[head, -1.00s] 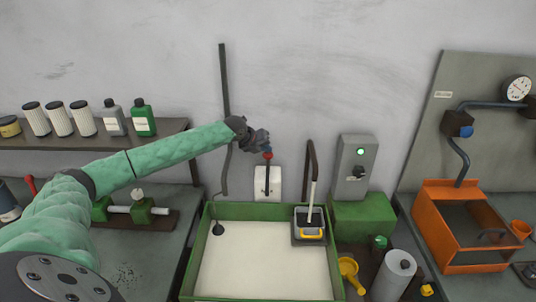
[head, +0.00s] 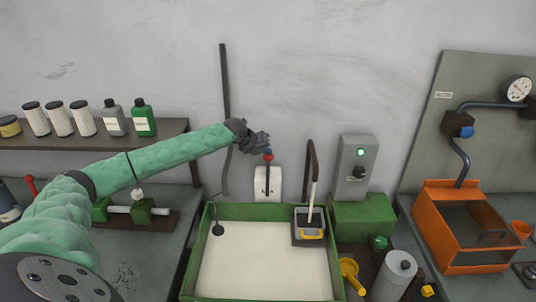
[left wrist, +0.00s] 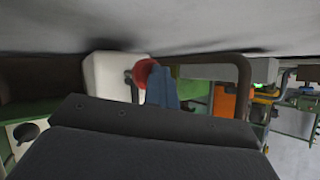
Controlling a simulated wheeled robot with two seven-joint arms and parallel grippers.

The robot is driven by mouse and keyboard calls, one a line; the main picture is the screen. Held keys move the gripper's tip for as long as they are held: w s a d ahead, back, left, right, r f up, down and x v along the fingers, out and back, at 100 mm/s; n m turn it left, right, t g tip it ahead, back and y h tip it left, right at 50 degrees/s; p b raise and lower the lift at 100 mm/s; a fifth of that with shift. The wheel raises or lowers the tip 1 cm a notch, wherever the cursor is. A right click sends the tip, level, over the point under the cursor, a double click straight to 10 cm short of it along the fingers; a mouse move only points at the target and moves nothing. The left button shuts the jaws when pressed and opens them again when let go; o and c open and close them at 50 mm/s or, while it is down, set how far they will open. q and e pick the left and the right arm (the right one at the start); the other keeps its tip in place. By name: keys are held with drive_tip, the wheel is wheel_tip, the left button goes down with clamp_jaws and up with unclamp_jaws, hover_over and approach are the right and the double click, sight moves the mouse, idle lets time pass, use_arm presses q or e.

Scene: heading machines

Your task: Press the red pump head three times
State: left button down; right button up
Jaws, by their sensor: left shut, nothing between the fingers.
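The fingers partly cover the knob, so exact contact is hard to tell. My right gripper is not in view.
Below is a green-rimmed tray (head: 190,262) of pale liquid, with a dark caddy (head: 308,240) at its right. A grey switch box (head: 355,165) with a green light stands further right. Bottles (head: 143,118) line the left shelf.

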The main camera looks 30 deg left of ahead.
use_arm(q)
drive_tip(key=shift+s+a+f+b, duration=0.1)
drive_tip(key=shift+f+b, duration=0.15)
drive_tip(key=shift+f, duration=0.35)
drive_tip(key=shift+s+a+f+b, duration=0.1)
drive_tip(key=shift+f+b, duration=0.15)
drive_tip(key=shift+f, duration=0.3)
idle(0.4)
drive_tip(key=shift+r, duration=0.15)
idle(0.4)
drive_tip(key=shift+r+p, duration=0.35)
drive_tip(key=shift+r, duration=0.1)
drive_tip(key=shift+w+d+r+p, duration=0.2)
drive_tip(key=shift+r+p, duration=0.25)
drive_tip(key=shift+r, duration=0.2)
drive_tip(key=shift+w+d+r+p, duration=0.2)
drive_tip(key=shift+r+p, duration=0.2)
drive_tip(key=shift+r, duration=0.2)
drive_tip(key=shift+s, duration=0.1)
drive_tip(key=shift+r, duration=0.15)
drive_tip(key=shift+r+p, duration=1.55)
drive_tip(key=shift+r, duration=0.95)
